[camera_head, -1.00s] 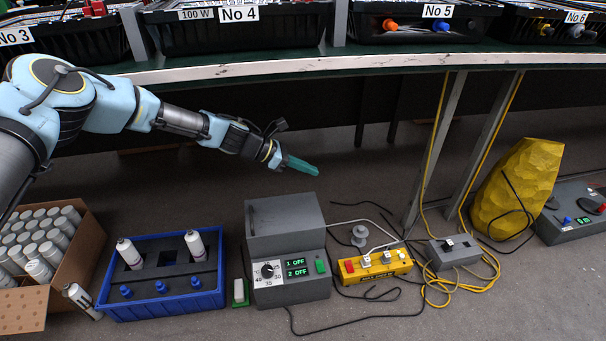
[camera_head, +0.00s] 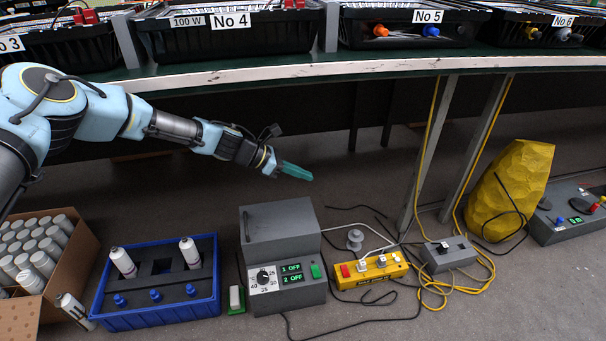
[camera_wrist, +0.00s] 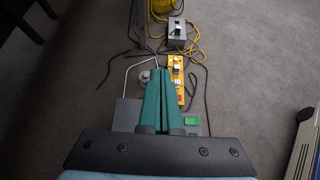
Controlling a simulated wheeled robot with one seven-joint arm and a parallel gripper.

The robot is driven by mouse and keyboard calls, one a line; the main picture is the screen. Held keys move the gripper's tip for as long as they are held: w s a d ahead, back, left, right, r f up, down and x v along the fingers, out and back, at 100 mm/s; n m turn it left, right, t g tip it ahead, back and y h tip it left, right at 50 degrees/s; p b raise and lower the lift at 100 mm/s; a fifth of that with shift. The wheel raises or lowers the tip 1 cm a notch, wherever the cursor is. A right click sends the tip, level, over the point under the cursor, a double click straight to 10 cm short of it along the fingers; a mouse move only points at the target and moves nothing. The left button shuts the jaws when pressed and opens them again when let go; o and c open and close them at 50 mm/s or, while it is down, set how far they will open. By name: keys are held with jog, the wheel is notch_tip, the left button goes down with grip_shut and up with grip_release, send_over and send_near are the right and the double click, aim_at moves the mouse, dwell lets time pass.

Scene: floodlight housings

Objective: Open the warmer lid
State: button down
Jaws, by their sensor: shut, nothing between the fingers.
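The warmer (camera_head: 286,283) is a grey box on the floor with a dial, a green display reading "1 OFF" and "2 OFF", and a green button. Its lid (camera_head: 290,221) is down and shut, with a dark bar handle along its left side. My gripper (camera_head: 311,178) has green fingers, is shut and empty, and is in the air above and behind the lid. In the wrist view my gripper (camera_wrist: 161,72) covers much of the warmer, whose grey surface (camera_wrist: 127,115) shows beside the fingers.
A blue crate (camera_head: 160,318) with white bottles stands left of the warmer. A yellow switch box (camera_head: 372,271) and a grey box (camera_head: 447,254) with cables lie to the right. The bench edge (camera_head: 300,68) runs above and behind. Open floor lies behind the warmer.

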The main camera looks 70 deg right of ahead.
jog(key=w+a+p, duration=0.2)
jog(key=w+a, duration=0.5)
jog(key=w, duration=0.3)
jog(key=shift+w+a+r, duration=0.3)
jog(key=shift+a, duration=0.05)
